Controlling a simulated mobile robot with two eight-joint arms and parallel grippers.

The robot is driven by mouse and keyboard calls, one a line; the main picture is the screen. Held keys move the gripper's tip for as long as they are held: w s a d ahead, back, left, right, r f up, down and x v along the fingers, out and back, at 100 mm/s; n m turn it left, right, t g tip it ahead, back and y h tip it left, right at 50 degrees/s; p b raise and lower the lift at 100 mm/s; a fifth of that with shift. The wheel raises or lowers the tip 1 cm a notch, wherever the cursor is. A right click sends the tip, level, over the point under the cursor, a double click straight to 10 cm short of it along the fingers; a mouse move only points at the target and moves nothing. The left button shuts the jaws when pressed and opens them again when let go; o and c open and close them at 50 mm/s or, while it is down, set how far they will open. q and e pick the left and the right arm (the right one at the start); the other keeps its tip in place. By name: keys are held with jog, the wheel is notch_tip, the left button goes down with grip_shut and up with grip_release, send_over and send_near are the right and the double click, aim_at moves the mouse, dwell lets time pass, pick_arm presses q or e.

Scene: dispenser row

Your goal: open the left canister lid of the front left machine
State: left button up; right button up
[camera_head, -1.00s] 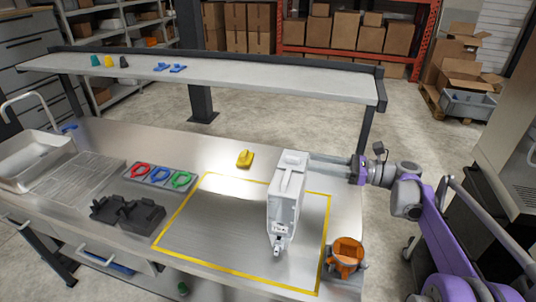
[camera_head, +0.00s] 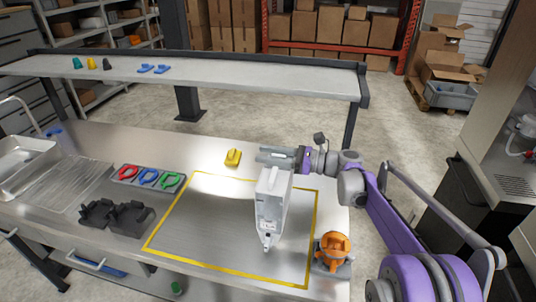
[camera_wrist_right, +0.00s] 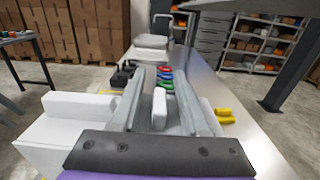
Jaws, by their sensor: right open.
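A white canister-like machine (camera_head: 271,208) stands upright on the bench inside a yellow-taped area. Its narrow top has a raised ridge or handle (camera_head: 271,177); I cannot make out a separate left lid. My right gripper (camera_head: 260,155) reaches in from the right at the far end of this top. In the right wrist view, the open gripper (camera_wrist_right: 159,76) has a small white upright piece (camera_wrist_right: 159,108) between its fingers, with gaps at both sides. The white body (camera_wrist_right: 70,125) shows at lower left. Whether the fingers touch it is hidden. My left gripper is out of view.
An orange device (camera_head: 334,248) stands right of the taped area. A yellow object (camera_head: 233,157) lies just left of my right gripper. Black holders (camera_head: 130,217) and a tray of coloured rings (camera_head: 147,178) are at left. A raised shelf (camera_head: 200,80) spans the back.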

grip_shut()
dwell(1.4)
